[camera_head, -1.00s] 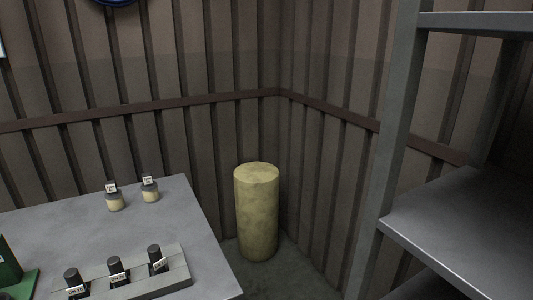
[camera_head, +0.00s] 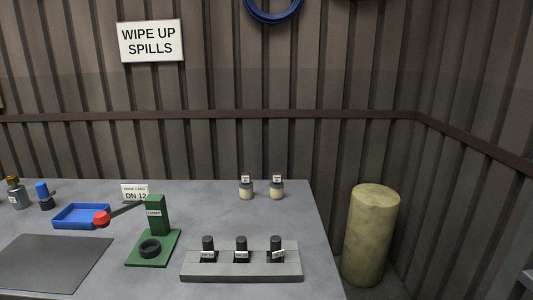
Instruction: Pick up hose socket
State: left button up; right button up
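A light grey rack (camera_head: 241,275) on the table holds three black cylindrical pieces with small white labels: left (camera_head: 208,247), middle (camera_head: 241,248) and right (camera_head: 277,248). The label print is too small to read surely, and I cannot tell which piece, if any, is the hose socket. A white card (camera_head: 135,192) reading "DN 12" stands behind a green press (camera_head: 156,216). The press has a black ring (camera_head: 150,248) on its base and a lever with a red knob (camera_head: 101,219). Neither of my grippers is in view.
Two small labelled jars (camera_head: 246,190) (camera_head: 276,190) stand at the back. A blue tray (camera_head: 80,224), a dark mat (camera_head: 50,262), a blue-topped item (camera_head: 44,195) and a bottle (camera_head: 15,193) are at left. A yellowish pillar (camera_head: 370,235) stands right of the table.

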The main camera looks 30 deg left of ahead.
aim_at(20, 200)
jog(key=u, duration=2.55)
jog(key=j+z, duration=0.1)
jog(key=z, duration=0.35)
jog(key=j+z, duration=0.1)
jog(key=z, duration=0.4)
jog(key=j+z, duration=0.15)
jog(key=z, duration=0.3)
jog(key=j+z, duration=0.3)
jog(key=k+j+z, duration=0.1)
jog(key=j+z, duration=0.25)
jog(key=k+j+z, duration=0.15)
jog(key=j, duration=0.25)
jog(key=k+j+z, duration=0.15)
jog(key=j, duration=0.25)
jog(key=k+j, duration=0.2)
jog(key=j, duration=0.15)
jog(key=k+j, duration=0.15)
jog(key=j, duration=0.2)
jog(key=z, duration=0.05)
